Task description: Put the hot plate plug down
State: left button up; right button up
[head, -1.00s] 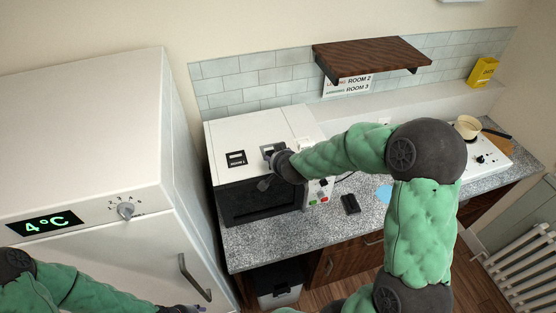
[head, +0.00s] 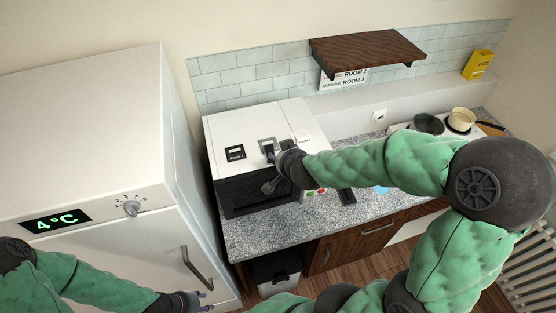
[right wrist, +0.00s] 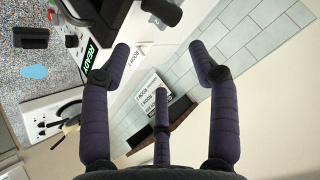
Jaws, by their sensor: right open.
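The hot plate (head: 462,133) is a white unit with dark round plates at the far right of the counter. Its knobbed front shows in the right wrist view (right wrist: 42,122). I cannot make out its plug for certain. A black handle-like object (right wrist: 165,11) shows beyond my right fingertips in the wrist view; I cannot tell what it is. My right gripper (head: 272,168) is over the white machine's top, by a grey panel; in the wrist view its fingers (right wrist: 165,62) are spread and empty. My left gripper (head: 202,299) is low at the fridge front, its jaws unclear.
The white machine (head: 228,124) stands beside the fridge (head: 85,130). A wall socket (head: 378,116) is behind the counter. A black block (head: 347,196) lies on the speckled counter (head: 262,232). A wooden shelf (head: 366,47) hangs above. A pan (head: 461,117) sits on the hot plate.

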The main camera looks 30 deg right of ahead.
jog(key=a+f+n+g+y, duration=0.2)
jog(key=a+f, duration=0.4)
jog(key=f, duration=0.6)
jog(key=s+a+f+n+g+y, duration=0.1)
jog(key=s+a+f+g+y, duration=0.1)
jog(key=s+a+f, duration=0.5)
jog(key=s+a+f+n+g+y, duration=0.2)
jog(key=s+a+f+g, duration=0.2)
jog(key=f, duration=0.9)
jog(key=s+a, duration=0.3)
jog(key=s, duration=0.1)
jog(key=shift+s+g, duration=0.25)
jog(key=shift+g, duration=0.05)
jog(key=shift+o, duration=0.8)
jog(key=shift+s+a+f, duration=0.3)
jog(key=shift+s+a, duration=0.05)
jog(key=shift+s, duration=0.05)
jog(key=shift+w, duration=0.1)
